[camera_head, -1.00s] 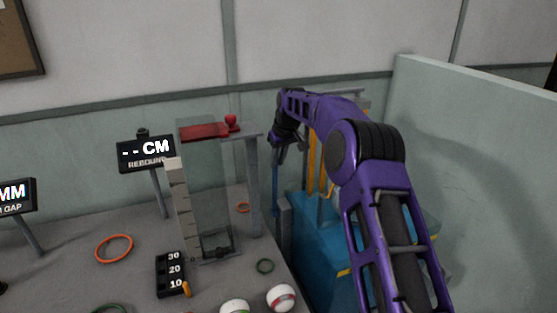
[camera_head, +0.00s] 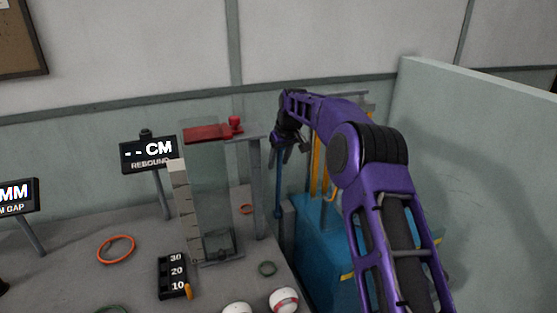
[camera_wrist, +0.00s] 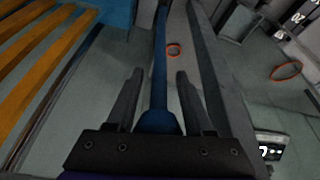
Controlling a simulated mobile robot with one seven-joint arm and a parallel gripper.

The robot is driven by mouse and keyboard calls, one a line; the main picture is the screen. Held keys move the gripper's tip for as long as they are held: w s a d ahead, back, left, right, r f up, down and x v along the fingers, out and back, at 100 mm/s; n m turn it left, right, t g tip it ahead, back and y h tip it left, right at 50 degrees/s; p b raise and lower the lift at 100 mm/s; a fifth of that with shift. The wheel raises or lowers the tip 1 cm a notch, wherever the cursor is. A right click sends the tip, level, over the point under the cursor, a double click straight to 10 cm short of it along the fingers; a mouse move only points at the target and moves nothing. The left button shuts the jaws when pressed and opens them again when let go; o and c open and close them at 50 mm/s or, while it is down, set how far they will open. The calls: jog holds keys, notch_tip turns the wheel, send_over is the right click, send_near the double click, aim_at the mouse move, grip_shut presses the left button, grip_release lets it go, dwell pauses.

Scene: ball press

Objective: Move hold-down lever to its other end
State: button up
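A blue lever (camera_head: 278,190), which looks like the hold-down lever, stands nearly upright at the left side of the blue press (camera_head: 325,240). My gripper (camera_head: 285,146) is at the upper part of this lever, on the far side of the press. In the wrist view the lever (camera_wrist: 160,65) runs up the picture between my two fingers (camera_wrist: 157,95). Its wide blue end is close to the palm. The fingers are apart, with a visible gap on each side of the lever. My arm hides much of the press.
A table at the left holds a clear drop tower (camera_head: 211,190) with a red top (camera_head: 207,133), a rebound display (camera_head: 149,152), balls (camera_head: 284,300) and rings (camera_head: 116,249). A grey post (camera_head: 256,190) stands near my gripper. A pale partition (camera_head: 475,170) closes off the right.

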jog(key=v, duration=1.7)
jog(key=shift+r, duration=0.2)
jog(key=shift+s, duration=0.15)
